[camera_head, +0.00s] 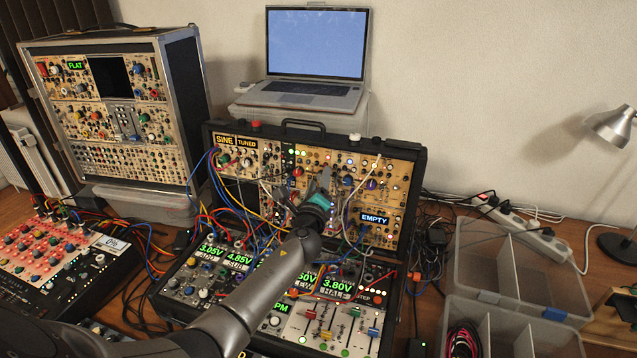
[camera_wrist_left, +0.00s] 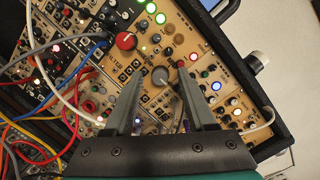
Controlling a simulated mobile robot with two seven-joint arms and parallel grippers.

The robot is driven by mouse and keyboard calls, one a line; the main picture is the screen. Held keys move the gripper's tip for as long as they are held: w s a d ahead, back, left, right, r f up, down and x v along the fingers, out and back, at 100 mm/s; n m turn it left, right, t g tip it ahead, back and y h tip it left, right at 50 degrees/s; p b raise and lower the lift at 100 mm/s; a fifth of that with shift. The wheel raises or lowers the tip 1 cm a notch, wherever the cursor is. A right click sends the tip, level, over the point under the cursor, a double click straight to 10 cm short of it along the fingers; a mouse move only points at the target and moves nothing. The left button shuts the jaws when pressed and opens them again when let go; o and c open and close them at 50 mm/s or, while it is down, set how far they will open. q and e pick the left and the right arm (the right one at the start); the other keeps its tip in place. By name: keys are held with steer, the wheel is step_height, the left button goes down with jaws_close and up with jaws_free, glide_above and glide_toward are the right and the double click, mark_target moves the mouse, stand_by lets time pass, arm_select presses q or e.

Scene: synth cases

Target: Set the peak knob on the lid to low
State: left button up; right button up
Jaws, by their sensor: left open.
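The lid (camera_head: 408,152) of the open black synth case stands upright, full of gold panels with knobs, lights and cables; it also fills the left wrist view (camera_wrist_left: 215,62). My left gripper (camera_head: 322,182) is in front of the lid's middle. In the left wrist view, its two fingers (camera_wrist_left: 159,80) are open and empty. A grey round knob (camera_wrist_left: 161,75) shows between the fingertips; whether they touch it I cannot tell. A red knob (camera_wrist_left: 126,40) sits up and left of it. The panel labels are too small to read, so I cannot tell which knob is peak.
Patch cables (camera_head: 235,208) loop across the left of the lid and the case's lower half. A laptop (camera_head: 317,60) stands behind. Another rack (camera_head: 185,90) is at the left, clear plastic boxes (camera_head: 500,262) at the right. The air above the lid's right side is free.

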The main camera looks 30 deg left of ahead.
arm_select(q)
steer(key=shift+c, duration=0.4)
jaws_close()
steer(key=shift+n, duration=0.3)
steer(key=n+g+p, duration=0.1)
steer(key=n, duration=0.3)
steer(key=shift+r, duration=0.1)
steer(key=n+p, duration=0.2)
steer(key=n, duration=0.2)
steer(key=shift+r+n+g+h, duration=0.1)
steer(key=shift+n+g+h, duration=0.2)
steer(key=shift+n+g, duration=0.1)
steer(key=n+p, duration=0.2)
steer(key=n, duration=0.2)
steer(key=shift+g+h, duration=0.3)
steer(key=shift+h, duration=0.1)
steer(key=shift+a+n+h+p, duration=0.1)
steer(key=shift+n+h+p, duration=0.4)
steer(key=shift+n+p, duration=1.05)
steer(key=shift+n, duration=0.35)
